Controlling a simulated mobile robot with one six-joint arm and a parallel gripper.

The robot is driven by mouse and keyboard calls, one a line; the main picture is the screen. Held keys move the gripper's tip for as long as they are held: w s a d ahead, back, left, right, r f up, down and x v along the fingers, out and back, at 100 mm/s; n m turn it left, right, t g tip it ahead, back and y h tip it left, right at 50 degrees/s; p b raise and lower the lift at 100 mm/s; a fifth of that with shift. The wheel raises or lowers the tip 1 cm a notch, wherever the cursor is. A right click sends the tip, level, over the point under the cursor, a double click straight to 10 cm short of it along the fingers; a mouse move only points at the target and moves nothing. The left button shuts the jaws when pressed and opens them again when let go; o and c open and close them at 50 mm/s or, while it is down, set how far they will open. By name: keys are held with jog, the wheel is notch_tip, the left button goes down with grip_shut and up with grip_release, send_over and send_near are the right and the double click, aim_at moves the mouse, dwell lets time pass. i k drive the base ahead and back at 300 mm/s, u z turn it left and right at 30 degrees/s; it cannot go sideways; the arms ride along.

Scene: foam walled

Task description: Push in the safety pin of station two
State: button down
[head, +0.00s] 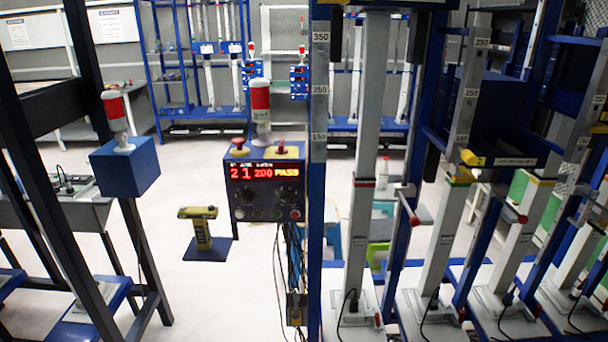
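Several tall grey test columns stand in blue frames on the right, the nearest being one column (363,180). Rods with red ends stick out beside them: one red-ended pin (413,220) by the nearest column, a second red-ended pin (522,219) to its right, and a third red-ended pin (605,229) at the right edge. I cannot read station numbers, so I cannot tell which is station two, nor how far any pin is in. My gripper is not in view.
A blue control box (266,211) with a red display reading "21 200 PASS" and a red lamp hangs left of the columns, cables below. A dark-framed table is at left. White floor between is mostly clear.

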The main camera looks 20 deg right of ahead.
aim_at(522, 219)
jog(key=z, duration=1)
jog(key=k, duration=1.1)
jog(key=z, duration=0.5)
jog(key=i, duration=0.75)
jog(key=u, duration=0.05)
